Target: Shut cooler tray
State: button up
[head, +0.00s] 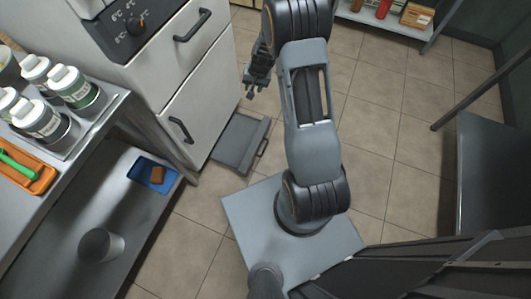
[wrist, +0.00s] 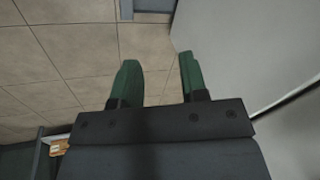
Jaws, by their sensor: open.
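The grey cooler tray (head: 238,143) sticks out at floor level from the bottom of the white cooler (head: 205,90). It has a dark handle on its outer edge. My gripper (head: 256,84) hangs beside the cooler's front, beyond the tray and apart from it in the head view. In the wrist view my gripper (wrist: 159,66) shows two green fingers spread apart with nothing between them. A grey edge with a dark bar, which looks like the tray (wrist: 146,12), shows at the top of that view.
A steel bench (head: 88,150) with jars, an orange tray (head: 28,170) and a blue tray (head: 152,173) on its lower shelf stands at left. Tiled floor (head: 375,125) is clear to the right of my arm. A dark table (head: 495,170) stands at far right.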

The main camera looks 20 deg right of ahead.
jog(key=d+f+m+b, duration=0.1)
jog(key=d+f+b, duration=0.15)
jog(key=f, duration=0.95)
jog(key=d+f+m+b, duration=0.2)
jog(key=f+b, duration=0.1)
jog(key=f, duration=0.9)
jog(key=m+b, duration=0.1)
jog(key=b, duration=0.2)
send_near(265, 147)
jog(key=shift+g, duration=0.4)
jog(key=b+x, duration=0.2)
jog(key=x, duration=0.1)
jog(key=b+x, duration=0.4)
jog(key=x, duration=0.1)
jog(key=shift+w+f+b, duration=0.25)
jog(key=shift+w+b, duration=0.1)
jog(key=shift+w, duration=0.05)
jog(key=shift+c, duration=0.2)
grip_shut()
